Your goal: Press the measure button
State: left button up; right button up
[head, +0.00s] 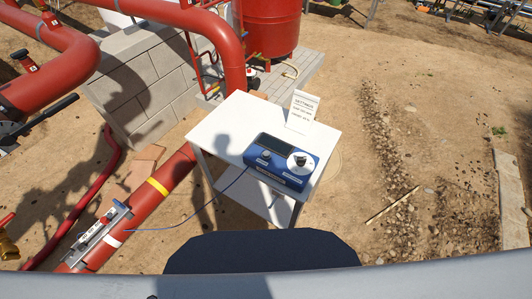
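A blue measuring device (258,164) sits on the white table in the head view. It has a dark screen (286,147) at its upper left and a white dial with a dark knob (301,160) at its right. A small round control (266,154) sits on the left of its face, and pale labels run along the front. The lettering is too small to read, so I cannot tell which control is the measure button. Neither of my grippers shows in this view.
A white table (222,126) holds the device and a settings card (302,108). A blue cable runs from the device to a clamp-on sensor (100,232) on a red pipe (150,195). Red pipes and a block wall stand left. Open dirt lies right.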

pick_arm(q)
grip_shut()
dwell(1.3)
